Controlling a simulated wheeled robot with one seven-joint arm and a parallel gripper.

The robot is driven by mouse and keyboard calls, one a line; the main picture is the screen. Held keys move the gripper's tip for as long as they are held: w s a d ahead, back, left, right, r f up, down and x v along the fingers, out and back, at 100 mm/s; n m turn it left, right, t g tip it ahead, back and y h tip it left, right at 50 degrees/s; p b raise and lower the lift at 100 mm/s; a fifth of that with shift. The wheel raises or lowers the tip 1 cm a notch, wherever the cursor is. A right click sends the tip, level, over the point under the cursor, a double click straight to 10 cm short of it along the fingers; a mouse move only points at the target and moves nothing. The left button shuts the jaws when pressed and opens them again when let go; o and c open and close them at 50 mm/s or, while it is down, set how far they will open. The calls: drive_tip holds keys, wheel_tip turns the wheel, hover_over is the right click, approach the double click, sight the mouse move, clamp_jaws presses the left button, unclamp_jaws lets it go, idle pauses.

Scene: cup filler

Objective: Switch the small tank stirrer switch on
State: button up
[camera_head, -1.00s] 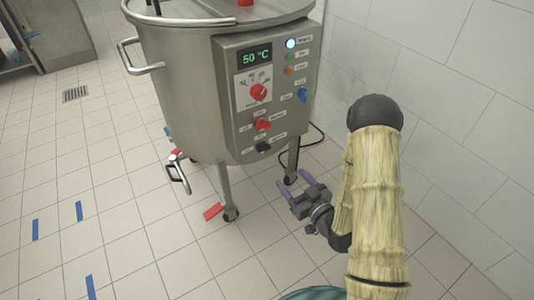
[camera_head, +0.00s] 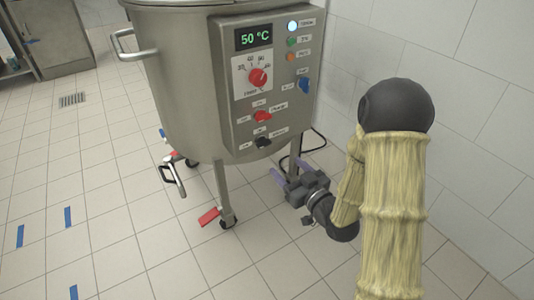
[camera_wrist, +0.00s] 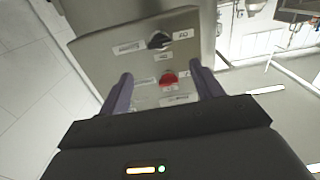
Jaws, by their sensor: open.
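The tank (camera_head: 180,90) is a steel vessel on wheeled legs, with a grey control panel (camera_head: 232,112) on its front right. The panel carries a red switch (camera_head: 262,116), a black switch (camera_head: 263,142) below it and a blue switch (camera_head: 304,85) at the right. The labels are too small to read, so I cannot tell which one is the stirrer switch. My gripper (camera_head: 290,171) is open and empty, low in front of the tank and below the panel. In the wrist view the black switch (camera_wrist: 158,41) and red switch (camera_wrist: 169,78) show beyond the two fingers.
A display (camera_head: 253,38) reads 50 °C above a red dial (camera_head: 257,77). A white lamp (camera_head: 292,26) is lit. A tiled wall (camera_head: 470,110) stands close on the right. A drain valve (camera_head: 173,173) sticks out low at left. The floor at left is open.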

sight(266, 145)
drive_tip(key=b+x, duration=0.2)
drive_tip(key=x, duration=0.9)
drive_tip(key=shift+w+a+b, duration=0.25)
drive_tip(key=shift+b, duration=0.15)
drive_tip(key=c, duration=1)
